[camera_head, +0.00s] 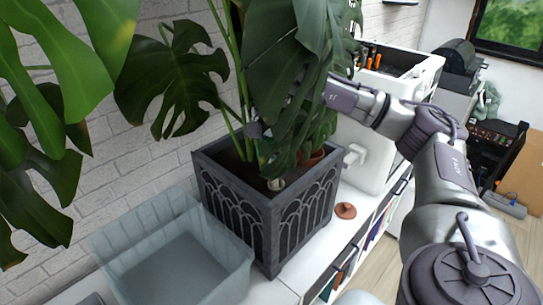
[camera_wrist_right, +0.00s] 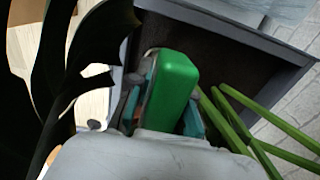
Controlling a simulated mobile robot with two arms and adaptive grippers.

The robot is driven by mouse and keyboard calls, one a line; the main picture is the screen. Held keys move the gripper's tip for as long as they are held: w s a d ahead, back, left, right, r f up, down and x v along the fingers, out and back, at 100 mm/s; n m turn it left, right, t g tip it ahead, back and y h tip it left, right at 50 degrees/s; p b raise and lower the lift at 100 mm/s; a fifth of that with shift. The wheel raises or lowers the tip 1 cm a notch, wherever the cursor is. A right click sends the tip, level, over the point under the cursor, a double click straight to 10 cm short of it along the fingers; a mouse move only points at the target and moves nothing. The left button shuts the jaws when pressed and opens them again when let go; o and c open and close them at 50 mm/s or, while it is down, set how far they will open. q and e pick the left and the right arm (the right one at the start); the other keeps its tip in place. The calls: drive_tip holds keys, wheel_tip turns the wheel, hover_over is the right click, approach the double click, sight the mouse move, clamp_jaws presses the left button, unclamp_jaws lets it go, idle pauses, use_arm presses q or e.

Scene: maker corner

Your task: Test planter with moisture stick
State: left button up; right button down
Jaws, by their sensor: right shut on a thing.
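The planter (camera_head: 283,222) is a dark grey square box with arched patterns, holding dark soil and a tall large-leaved plant (camera_head: 280,62). It stands on a white surface; its rim (camera_wrist_right: 270,45) and soil also show in the right wrist view. My right arm reaches over the planter from the right, with its gripper mostly hidden by leaves in the head view. In the right wrist view my right gripper (camera_wrist_right: 164,100) is shut on a green block-shaped handle, likely the moisture stick (camera_wrist_right: 174,82), above the soil. Its lower end is hidden. My left gripper is not in view.
An empty translucent bin (camera_head: 178,262) stands left of the planter. A small brown object (camera_head: 346,210) lies on the white surface to its right. A white cabinet-like unit (camera_head: 408,75) stands behind my right arm. Large leaves and green stems (camera_wrist_right: 255,125) crowd around the gripper.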

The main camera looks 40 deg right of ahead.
drive_tip(key=shift+f+b, duration=0.45)
drive_tip(key=shift+f, duration=0.3)
drive_tip(key=c, duration=1)
unclamp_jaws()
drive_tip(key=shift+o, duration=0.4)
drive_tip(key=o, duration=0.5)
drive_tip(key=shift+o, duration=0.2)
drive_tip(key=shift+r+p, duration=3.4)
drive_tip(key=shift+r, duration=1.15)
